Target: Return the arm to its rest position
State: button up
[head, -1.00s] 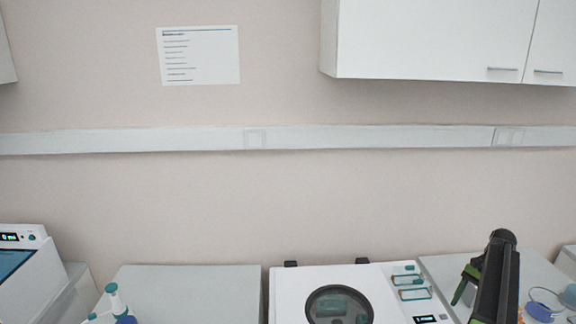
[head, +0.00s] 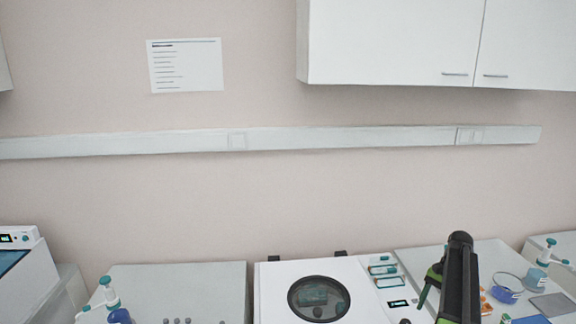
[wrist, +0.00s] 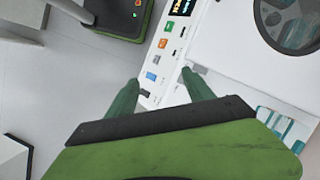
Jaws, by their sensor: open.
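My arm stands up at the lower right of the head view, dark with green parts. My gripper (wrist: 160,92) shows in the wrist view with its two green fingers spread apart and nothing between them. The fingers point toward the control panel (wrist: 172,50) of a white machine, which has a small screen and coloured buttons. I cannot tell how far the fingertips are from the panel. In the head view the fingertips are not clearly seen.
The white machine (head: 270,295) with a round dark window (head: 319,299) stands left of my arm. Teal-capped tubes (head: 383,270) lie on its top. A wall cabinet (head: 390,45) hangs above.

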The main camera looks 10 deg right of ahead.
jog(key=a+f+n+t+h, duration=0.15)
jog(key=a+n, duration=0.45)
jog(key=a, duration=1.7)
jog(key=a+n+t+h, duration=0.15)
jog(key=a+n, duration=0.55)
jog(key=a, duration=1.5)
notch_tip(320, 180, down, 14)
jog(key=s+g+b, duration=0.1)
jog(key=b, duration=1.3)
jog(key=shift+d+m+h, duration=0.2)
jog(key=shift+m+h, duration=0.1)
jog(key=shift+c, duration=0.3)
